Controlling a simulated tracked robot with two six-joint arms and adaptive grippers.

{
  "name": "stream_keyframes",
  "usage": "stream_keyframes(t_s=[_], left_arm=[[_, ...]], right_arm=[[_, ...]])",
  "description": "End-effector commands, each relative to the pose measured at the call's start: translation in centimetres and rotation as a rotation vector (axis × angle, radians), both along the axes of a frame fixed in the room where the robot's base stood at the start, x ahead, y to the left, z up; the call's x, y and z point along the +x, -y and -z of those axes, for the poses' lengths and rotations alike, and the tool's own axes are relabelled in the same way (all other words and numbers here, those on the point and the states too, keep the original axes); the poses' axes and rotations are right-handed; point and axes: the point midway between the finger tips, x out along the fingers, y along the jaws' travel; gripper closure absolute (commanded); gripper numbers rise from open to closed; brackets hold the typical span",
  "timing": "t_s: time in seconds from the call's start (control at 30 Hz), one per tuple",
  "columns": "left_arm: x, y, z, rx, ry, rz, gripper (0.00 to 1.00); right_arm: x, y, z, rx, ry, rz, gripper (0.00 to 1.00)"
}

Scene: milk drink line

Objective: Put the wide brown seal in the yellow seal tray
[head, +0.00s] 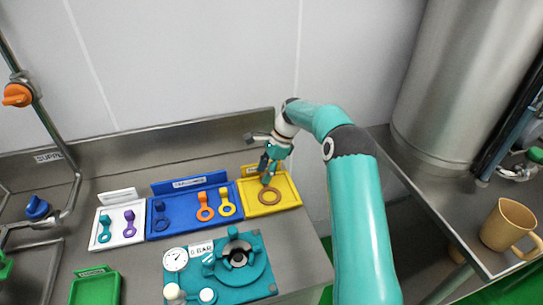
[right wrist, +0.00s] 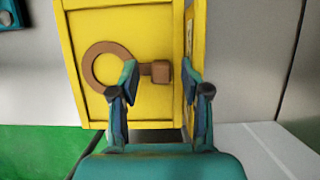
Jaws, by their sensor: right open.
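The wide brown seal (head: 269,204) lies flat inside the yellow seal tray (head: 288,187), its ring toward the tray's front. In the right wrist view, the seal's block-shaped grip (right wrist: 162,72) and the yellow tray's floor (right wrist: 90,25) show clearly. My right gripper (head: 268,175) is over the tray. In the right wrist view, its open fingers (right wrist: 160,80) stand on either side of the seal's grip, with a gap to it. My left gripper is not in view.
Left of the yellow tray are a blue tray (head: 182,228) with dark blue, orange and yellow seals and a white tray (head: 119,240) with teal and purple seals. A teal valve fixture (head: 258,288) stands in front. A tan mug (head: 505,222) is far right.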

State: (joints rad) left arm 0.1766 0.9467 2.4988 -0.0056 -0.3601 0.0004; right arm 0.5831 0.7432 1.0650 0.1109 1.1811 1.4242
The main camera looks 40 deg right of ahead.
Motion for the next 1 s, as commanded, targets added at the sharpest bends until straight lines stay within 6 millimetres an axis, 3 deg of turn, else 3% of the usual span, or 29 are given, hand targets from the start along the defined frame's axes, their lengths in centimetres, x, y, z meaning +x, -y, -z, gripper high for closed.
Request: stream_keyframes(t_s=[0.6, 1.0], left_arm=[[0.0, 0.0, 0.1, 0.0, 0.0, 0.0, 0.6], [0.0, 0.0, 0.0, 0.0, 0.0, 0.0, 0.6]], right_arm=[[-1.9, 3.6, -10.4, -0.002, 0.001, 0.001, 0.53], [-2.1, 4.0, -11.6, 0.0, 0.0, -0.001, 0.53]])
